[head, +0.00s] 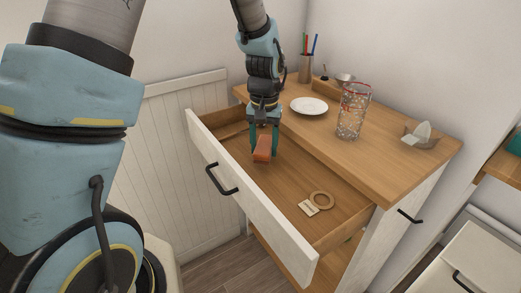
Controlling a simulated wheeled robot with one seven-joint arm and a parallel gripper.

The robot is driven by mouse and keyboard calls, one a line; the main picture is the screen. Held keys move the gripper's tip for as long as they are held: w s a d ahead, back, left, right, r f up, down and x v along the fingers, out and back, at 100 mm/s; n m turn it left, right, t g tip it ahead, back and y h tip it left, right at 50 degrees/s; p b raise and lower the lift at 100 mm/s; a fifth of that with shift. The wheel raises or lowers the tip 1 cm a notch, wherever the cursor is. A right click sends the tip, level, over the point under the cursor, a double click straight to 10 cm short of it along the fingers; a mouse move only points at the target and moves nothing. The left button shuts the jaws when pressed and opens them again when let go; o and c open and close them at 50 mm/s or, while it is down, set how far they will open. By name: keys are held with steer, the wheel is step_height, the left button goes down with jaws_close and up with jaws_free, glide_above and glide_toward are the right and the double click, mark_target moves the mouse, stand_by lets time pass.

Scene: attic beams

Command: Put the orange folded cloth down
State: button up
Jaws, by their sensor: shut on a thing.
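My gripper (264,138) points down over the left part of the open drawer (300,178). It is shut on the orange folded cloth (263,150), a small block-like bundle at its fingertips. The cloth shows against the drawer's wooden floor. I cannot tell whether its lower edge touches the floor or hangs just above it. The drawer has a white front (248,196) with a black handle.
A wooden ring (321,199) and a small pale card-like piece (309,208) lie at the drawer's right. The drawer's middle is bare. On the cabinet top (375,160) stand a white plate (309,106), a glass (351,115), a pen cup (306,68) and a tissue holder (418,134).

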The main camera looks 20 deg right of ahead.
mark_target(260, 143)
steer(key=shift+w+a, duration=0.1)
steer(key=shift+w, duration=0.3)
steer(key=shift+w+a, duration=0.15)
steer(key=shift+w, duration=0.4)
step_height(260, 143, down, 3)
steer(key=shift+s+r+p, duration=0.1)
steer(key=shift+r+p, duration=0.05)
steer(key=shift+p, duration=0.45)
steer(key=shift+f, duration=0.45)
steer(key=shift+f, duration=0.2)
steer(key=o, duration=1.2)
steer(key=shift+r, duration=0.1)
